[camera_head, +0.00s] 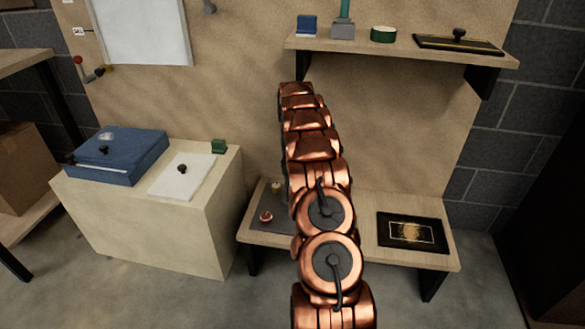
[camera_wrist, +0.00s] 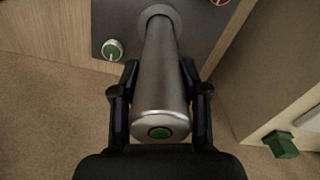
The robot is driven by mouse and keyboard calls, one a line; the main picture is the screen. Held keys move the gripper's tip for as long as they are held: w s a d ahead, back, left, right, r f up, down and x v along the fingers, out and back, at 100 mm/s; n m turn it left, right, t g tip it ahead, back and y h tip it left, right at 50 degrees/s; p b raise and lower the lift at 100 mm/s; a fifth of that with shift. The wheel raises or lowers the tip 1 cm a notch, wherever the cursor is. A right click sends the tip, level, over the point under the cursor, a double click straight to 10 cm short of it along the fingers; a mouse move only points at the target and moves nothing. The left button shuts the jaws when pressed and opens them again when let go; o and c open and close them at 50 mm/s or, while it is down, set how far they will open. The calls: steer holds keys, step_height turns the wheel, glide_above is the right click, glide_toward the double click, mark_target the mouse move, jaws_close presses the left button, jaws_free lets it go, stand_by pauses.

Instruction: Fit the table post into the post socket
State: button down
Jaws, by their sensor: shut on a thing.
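The table post (camera_wrist: 160,75) is a grey metal cylinder with a green dot on its near end. My gripper (camera_wrist: 159,95) is shut on it, one dark finger on each side, in the wrist view. The post's far end meets a pale round ring (camera_wrist: 177,17), likely the post socket, on a dark plate (camera_wrist: 197,43). I cannot tell whether the end is inside the ring or only over it. In the head view the dark plate (camera_head: 283,228) lies on the low bench; my copper arm hides the post, ring and gripper.
A green-topped knob (camera_wrist: 113,49) stands on the plate left of the post. A pale cabinet (camera_head: 215,215) at left carries a blue case (camera_head: 120,155) and a green block (camera_head: 218,146). A black framed tray (camera_head: 411,231) lies at the bench's right. A shelf (camera_head: 400,52) hangs above.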

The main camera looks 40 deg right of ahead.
steer(key=shift+f, duration=0.3)
steer(key=c, duration=0.5)
jaws_free()
step_height(320, 180, up, 7)
steer(key=shift+f, duration=0.1)
steer(key=shift+r, duration=0.3)
stand_by(0.3)
